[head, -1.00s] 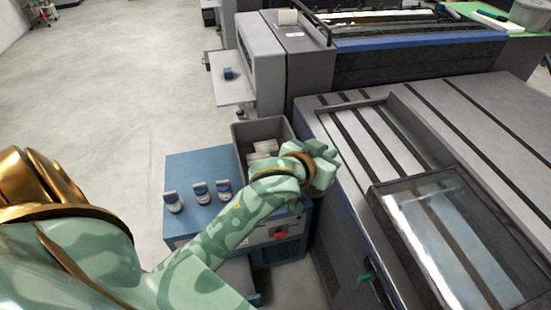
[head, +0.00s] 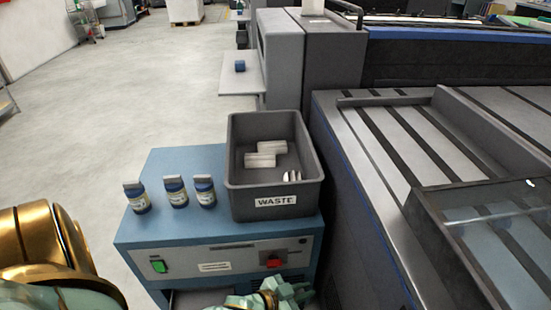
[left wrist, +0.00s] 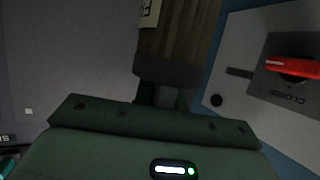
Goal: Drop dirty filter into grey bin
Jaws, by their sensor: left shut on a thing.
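The grey bin (head: 312,192), labelled WASTE, stands upright on a blue cabinet in the head view. White cylinders and a few small pale pieces lie in it. My left gripper (head: 285,291) is at the bottom edge of the head view, in front of the cabinet and nearer than the bin; its fingertips are unclear there. In the left wrist view the gripper (left wrist: 163,92) is shut on a dark brown, ribbed filter (left wrist: 182,42) with a pale label on one side. The filter's far end is cut off by the frame. My right gripper is not in view.
The blue cabinet (head: 172,240) has a red switch, which also shows in the left wrist view (left wrist: 292,66). Several blue bottles (head: 175,192) stand left of the bin. A large grey press (head: 400,150) borders the right. The floor at left is clear.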

